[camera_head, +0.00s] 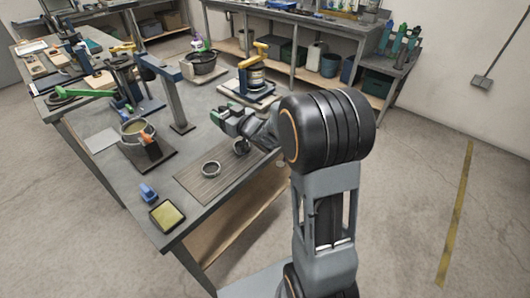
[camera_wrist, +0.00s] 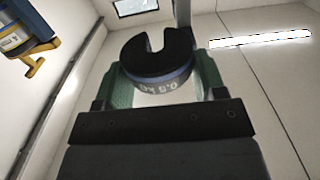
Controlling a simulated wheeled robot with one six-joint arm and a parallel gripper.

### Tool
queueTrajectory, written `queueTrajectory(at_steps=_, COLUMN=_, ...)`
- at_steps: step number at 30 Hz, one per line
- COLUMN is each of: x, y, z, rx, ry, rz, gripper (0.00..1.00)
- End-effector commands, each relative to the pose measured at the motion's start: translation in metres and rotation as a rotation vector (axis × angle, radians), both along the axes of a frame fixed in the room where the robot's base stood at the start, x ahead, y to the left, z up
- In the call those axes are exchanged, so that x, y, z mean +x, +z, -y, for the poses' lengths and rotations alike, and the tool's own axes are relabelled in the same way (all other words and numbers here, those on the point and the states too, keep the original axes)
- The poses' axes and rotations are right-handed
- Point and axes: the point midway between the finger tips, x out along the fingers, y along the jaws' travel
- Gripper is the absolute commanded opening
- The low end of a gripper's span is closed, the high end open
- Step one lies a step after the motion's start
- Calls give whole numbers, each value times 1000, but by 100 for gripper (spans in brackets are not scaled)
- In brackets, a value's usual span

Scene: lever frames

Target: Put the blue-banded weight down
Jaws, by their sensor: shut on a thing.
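The blue-banded weight (camera_wrist: 157,58) is a dark slotted disc with a blue band and a "0.5 kg" marking, seen in the wrist view. My gripper (camera_wrist: 163,84) is shut on it, with a green finger on each side. The slot faces the top of the picture. In the head view my gripper (camera_head: 232,115) is over the right part of the workbench (camera_head: 205,100); the weight is too small to make out there.
A bucket (camera_head: 138,132) stands on a dark plate left of the mat. A yellow-topped device (camera_head: 255,75) stands beyond my gripper. A blue item (camera_head: 148,193) and a yellow pad (camera_head: 167,216) are at the near edge. The mat's near part is clear.

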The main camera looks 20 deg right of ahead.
Motion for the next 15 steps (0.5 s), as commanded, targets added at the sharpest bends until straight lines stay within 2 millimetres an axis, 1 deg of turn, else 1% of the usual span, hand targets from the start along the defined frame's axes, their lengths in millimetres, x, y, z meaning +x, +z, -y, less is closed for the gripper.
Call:
queueTrajectory(at_steps=4, x=-11, y=-9, z=26, rx=2, ry=-6, rz=-2, gripper=33)
queueTrajectory(at_steps=11, x=-37, y=-34, z=77, rx=4, ry=-6, rz=-2, gripper=33)
queueTrajectory(at_steps=15, x=-46, y=-59, z=94, rx=5, ry=-3, rz=-3, gripper=33)
